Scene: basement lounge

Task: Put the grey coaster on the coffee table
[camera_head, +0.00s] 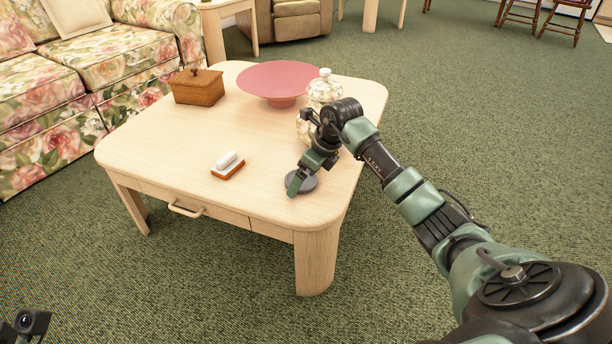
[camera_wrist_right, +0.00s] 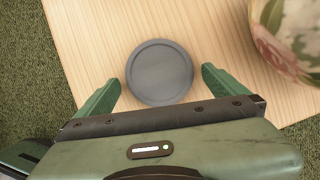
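The grey coaster (camera_head: 303,183) is a round, flat disc lying on the light wood coffee table (camera_head: 160,137), near its front right edge. In the right wrist view the coaster (camera_wrist_right: 159,73) lies flat on the wood, ahead of and between the two green fingers. My right gripper (camera_wrist_right: 155,92) is open, with a gap between each finger and the coaster's rim. In the head view the right gripper (camera_head: 297,184) is low over the coaster and partly hides it. My left gripper is not in view; only a small part of mine shows at the bottom left.
A floral vase (camera_head: 323,91) stands close behind my right gripper, partly hidden by the arm. A floral sofa (camera_head: 95,65) stands at the left.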

